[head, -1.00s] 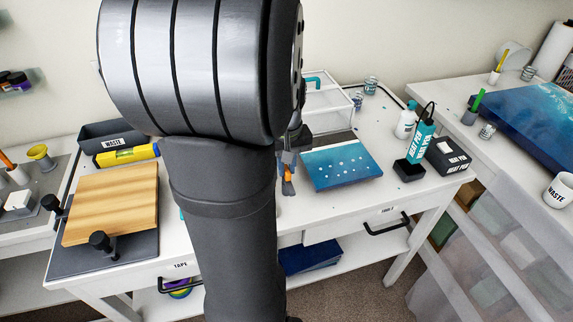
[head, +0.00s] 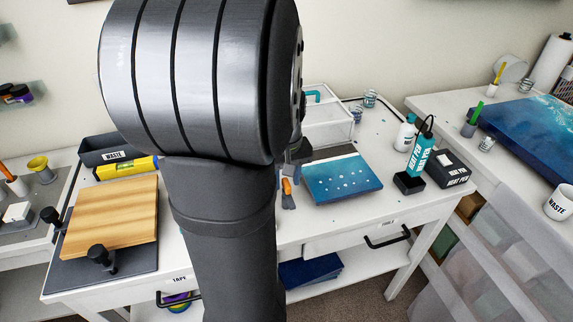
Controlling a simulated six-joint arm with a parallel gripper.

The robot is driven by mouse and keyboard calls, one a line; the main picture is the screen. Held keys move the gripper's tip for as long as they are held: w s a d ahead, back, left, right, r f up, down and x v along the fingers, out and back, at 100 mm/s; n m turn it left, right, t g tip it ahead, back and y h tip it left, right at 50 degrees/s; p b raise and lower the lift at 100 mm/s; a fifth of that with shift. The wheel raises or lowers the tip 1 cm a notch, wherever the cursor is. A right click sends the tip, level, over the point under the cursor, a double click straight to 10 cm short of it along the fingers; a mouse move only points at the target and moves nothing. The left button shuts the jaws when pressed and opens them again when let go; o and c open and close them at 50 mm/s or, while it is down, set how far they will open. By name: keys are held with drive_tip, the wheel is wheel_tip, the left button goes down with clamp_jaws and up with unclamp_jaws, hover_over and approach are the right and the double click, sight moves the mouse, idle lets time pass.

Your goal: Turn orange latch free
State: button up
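A small orange piece (head: 287,186), which may be the orange latch, shows just right of my arm, left of the blue panel. Small grey parts sit around it; I cannot tell whether they are my gripper's fingers or part of a fixture. My arm's thick dark links cover the middle of the view and hide most of my gripper. Whether the gripper touches the orange piece, and whether it is open or shut, cannot be seen.
A blue panel with white dots (head: 343,181) lies right of the orange piece. A clear box (head: 327,125) stands behind it.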

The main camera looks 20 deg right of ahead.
wheel_tip(320, 180, up, 17)
drive_tip(key=shift+r, duration=0.15)
idle(0.5)
wheel_tip(320, 180, down, 18)
drive_tip(key=shift+r, duration=0.2)
idle(0.3)
drive_tip(key=shift+r, duration=0.1)
